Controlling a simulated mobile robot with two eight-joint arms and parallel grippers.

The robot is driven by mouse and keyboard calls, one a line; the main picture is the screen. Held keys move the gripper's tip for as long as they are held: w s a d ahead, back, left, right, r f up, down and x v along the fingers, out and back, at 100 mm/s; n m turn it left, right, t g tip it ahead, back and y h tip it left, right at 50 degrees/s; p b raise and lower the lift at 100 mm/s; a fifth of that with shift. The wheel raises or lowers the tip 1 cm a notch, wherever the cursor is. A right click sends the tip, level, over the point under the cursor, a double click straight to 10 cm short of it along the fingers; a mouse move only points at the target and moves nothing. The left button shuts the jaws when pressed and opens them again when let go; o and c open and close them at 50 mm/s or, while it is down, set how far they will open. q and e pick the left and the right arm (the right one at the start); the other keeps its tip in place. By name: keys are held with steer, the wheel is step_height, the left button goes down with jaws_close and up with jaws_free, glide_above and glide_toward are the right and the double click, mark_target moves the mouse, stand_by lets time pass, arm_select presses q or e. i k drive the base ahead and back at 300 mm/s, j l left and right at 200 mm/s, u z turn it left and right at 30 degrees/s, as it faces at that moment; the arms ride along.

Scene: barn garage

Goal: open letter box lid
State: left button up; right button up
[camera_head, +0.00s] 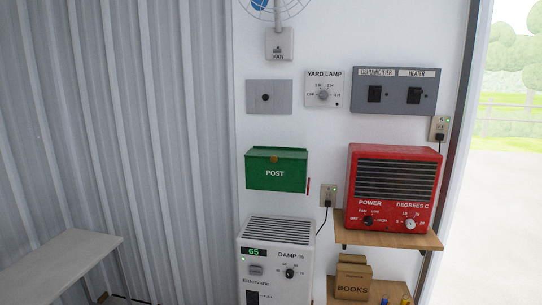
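A green letter box (275,174) marked POST is fixed to the white wall in the middle of the head view. Its lid (276,153) is the darker green strip along the top, and it looks closed. A small brown or brass piece (274,158) sits at the lid's front edge. A small red piece (308,187) shows at the box's right side. Neither of my grippers is in the head view.
A white dehumidifier (277,262) stands below the letter box. A red heater (393,188) sits on a wooden shelf (388,236) to the right. Switch panels (395,92) are above. A pale bench (55,262) is at left. An outlet (328,194) with a cord is right of the box.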

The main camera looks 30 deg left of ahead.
mark_target(274, 154)
steer(key=i+j, duration=0.85)
steer(key=j, duration=0.1)
